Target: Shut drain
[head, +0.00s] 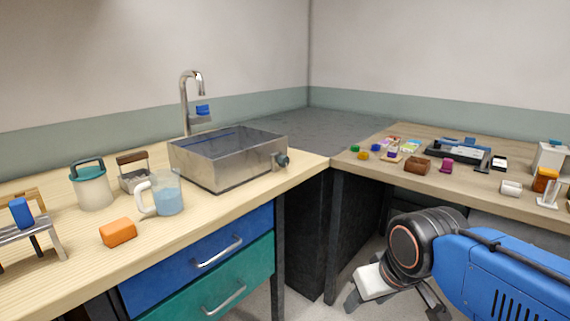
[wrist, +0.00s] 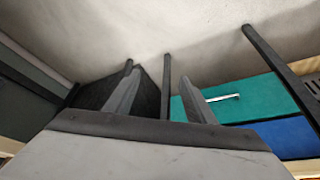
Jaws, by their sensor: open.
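A curved tap (head: 186,100) with a blue handle (head: 202,110) rises behind the basin. My gripper (head: 392,303) is low at the right, below the counter tops and well apart from the knob. In the wrist view, its two fingers (wrist: 158,92) are spread with nothing between them.
A jug of blue liquid (head: 167,194), an orange block (head: 118,233) and a lidded teal-topped pot (head: 93,187) stand left of the basin. Blue and teal drawers (head: 231,257) are below. Small items crowd the right table (head: 380,172). Floor between the counters is clear.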

